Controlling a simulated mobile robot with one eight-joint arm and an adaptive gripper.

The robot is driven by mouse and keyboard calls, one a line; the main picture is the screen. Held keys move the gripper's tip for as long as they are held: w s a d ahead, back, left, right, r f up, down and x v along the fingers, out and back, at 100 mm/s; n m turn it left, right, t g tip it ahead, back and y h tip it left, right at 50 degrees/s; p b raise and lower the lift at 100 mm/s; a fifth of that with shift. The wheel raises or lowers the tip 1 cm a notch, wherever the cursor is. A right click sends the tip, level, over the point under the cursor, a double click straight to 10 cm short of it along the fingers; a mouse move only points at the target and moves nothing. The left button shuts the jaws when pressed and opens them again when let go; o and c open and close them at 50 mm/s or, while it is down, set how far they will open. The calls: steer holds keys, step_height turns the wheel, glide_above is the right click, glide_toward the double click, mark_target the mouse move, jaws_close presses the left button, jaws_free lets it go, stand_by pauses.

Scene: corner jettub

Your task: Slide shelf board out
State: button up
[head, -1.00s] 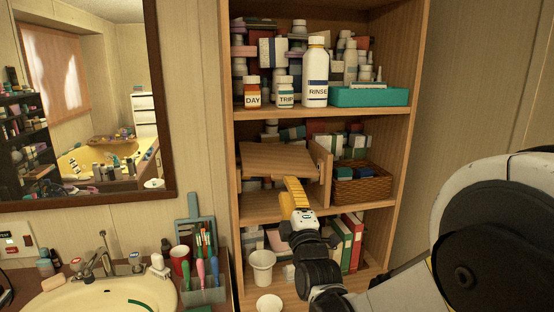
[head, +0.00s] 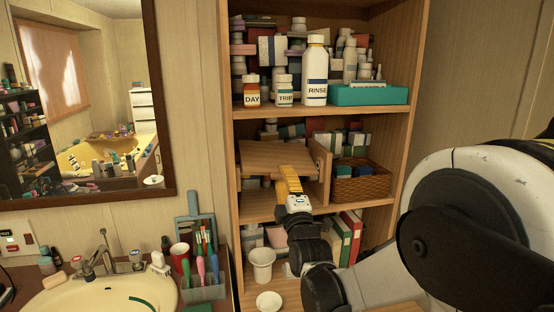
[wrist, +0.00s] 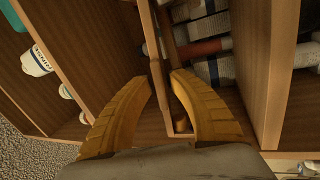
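The shelf board (head: 270,157) is a small brown wooden board in the left part of the middle compartment. It sits tilted, beside an upright divider (head: 323,172). My gripper (head: 287,171) has yellow fingers and reaches the board's front edge near its right end. In the wrist view the board shows as a thin edge (wrist: 155,62) between the two fingertips of my gripper (wrist: 162,80). The fingertips lie close on both sides of it and look shut on it. The board's far end is hard to make out.
A wicker basket (head: 360,184) stands right of the divider. Boxes and bottles crowd behind the board. Bottles and a teal tray (head: 368,95) stand on the shelf above. A white cup (head: 262,264) and upright books (head: 345,238) are below. A sink (head: 95,290) is at left.

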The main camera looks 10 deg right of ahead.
jaws_close()
steer(key=shift+r, duration=0.15)
steer(key=shift+r+p, duration=0.6)
steer(key=shift+r, duration=0.1)
steer(key=s+p, duration=0.1)
steer(key=s, duration=1.8)
steer(key=shift+a, duration=0.25)
stand_by(0.4)
